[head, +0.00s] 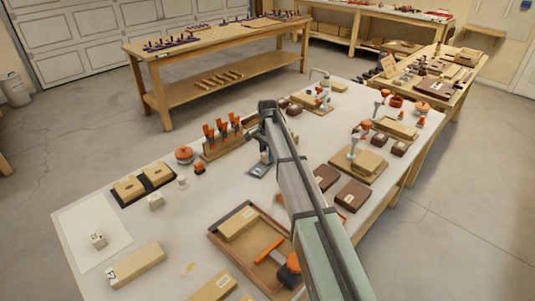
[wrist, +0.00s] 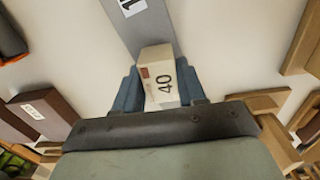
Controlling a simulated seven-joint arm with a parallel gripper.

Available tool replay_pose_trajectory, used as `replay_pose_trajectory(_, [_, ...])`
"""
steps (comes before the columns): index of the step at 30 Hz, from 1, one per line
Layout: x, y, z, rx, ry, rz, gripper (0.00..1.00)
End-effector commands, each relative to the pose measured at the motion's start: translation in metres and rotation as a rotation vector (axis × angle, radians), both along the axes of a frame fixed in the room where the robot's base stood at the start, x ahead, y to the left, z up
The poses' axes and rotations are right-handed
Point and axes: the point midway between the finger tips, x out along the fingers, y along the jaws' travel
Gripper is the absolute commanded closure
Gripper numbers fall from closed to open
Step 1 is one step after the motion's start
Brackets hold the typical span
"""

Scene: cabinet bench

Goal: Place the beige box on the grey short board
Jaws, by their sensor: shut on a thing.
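The beige box (wrist: 160,78), a small block with the label "40", is between the blue fingers of my gripper (wrist: 162,88) in the wrist view. My gripper is shut on it. A grey board (wrist: 140,28) with a white label lies just beyond the box and is partly covered by it. In the head view my gripper (head: 266,157) is low over the grey board (head: 256,172), and the arm hides part of the board. The box is hard to make out there. I cannot tell whether the box touches the board.
A rack of orange-handled clamps (head: 222,140) stands just left of my gripper. A wooden tray (head: 219,245) with an orange hammer is nearer the front. Dark brown blocks (head: 352,195) lie to the right.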

Motion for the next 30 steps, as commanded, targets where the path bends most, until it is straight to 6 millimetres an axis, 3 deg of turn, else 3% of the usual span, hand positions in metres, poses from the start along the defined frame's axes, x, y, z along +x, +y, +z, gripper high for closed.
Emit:
replay_pose_trajectory(11, [0.0001, 0.0001, -0.0028, 0.0, 0.0, 0.0, 0.92])
replay_pose_trajectory(12, [0.0001, 0.0, -0.0027, 0.001, -0.001, 0.0, 0.57])
replay_pose_trajectory(18, [0.0001, 0.0, -0.0025, 0.001, -0.001, 0.0, 0.38])
replay_pose_trajectory(30, [0.0005, 0.0001, 0.0039, 0.0, -0.001, 0.0, 0.34])
